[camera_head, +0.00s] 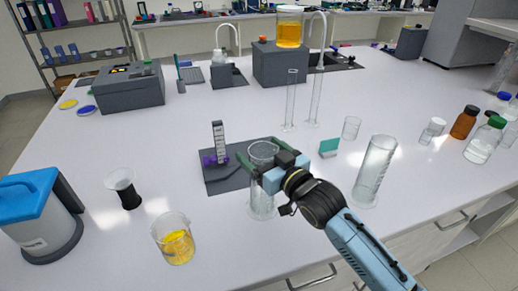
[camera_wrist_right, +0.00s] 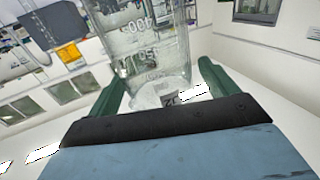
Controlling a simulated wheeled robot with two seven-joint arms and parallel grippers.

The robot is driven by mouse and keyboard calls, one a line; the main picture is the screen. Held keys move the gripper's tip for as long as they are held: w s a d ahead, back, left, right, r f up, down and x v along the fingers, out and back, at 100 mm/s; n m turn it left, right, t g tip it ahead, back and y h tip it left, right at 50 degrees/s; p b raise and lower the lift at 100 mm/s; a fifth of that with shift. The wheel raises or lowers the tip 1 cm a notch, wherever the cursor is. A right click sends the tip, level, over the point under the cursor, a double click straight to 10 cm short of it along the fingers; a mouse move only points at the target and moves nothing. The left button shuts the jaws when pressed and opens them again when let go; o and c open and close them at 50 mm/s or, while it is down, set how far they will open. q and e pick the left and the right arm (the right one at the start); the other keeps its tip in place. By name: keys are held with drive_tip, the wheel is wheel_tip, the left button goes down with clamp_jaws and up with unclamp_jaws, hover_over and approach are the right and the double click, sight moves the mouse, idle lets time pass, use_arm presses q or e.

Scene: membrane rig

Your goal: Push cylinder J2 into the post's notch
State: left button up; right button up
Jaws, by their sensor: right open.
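Cylinder J2 (camera_head: 262,204) is a clear graduated glass cylinder standing upright at the front edge of the dark grey base plate. It also shows in the right wrist view (camera_wrist_right: 150,50), with a partly visible tag near its lower end. The post (camera_head: 219,138) is a short upright with a pale scale and a purple clamp (camera_head: 215,160), standing on the plate left of and behind the cylinder. Its notch is too small to make out. My right gripper (camera_head: 262,162) is open, its green fingers on either side of the cylinder. Cylinder and post are apart. My left gripper is out of view.
The base plate (camera_head: 222,184) lies under the post. A beaker of yellow liquid (camera_head: 175,245) and a black-based funnel cup (camera_head: 126,190) stand front left.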

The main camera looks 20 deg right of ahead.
drive_tip(key=shift+w+a, duration=0.25)
drive_tip(key=shift+w, duration=0.45)
drive_tip(key=shift+c, duration=0.4)
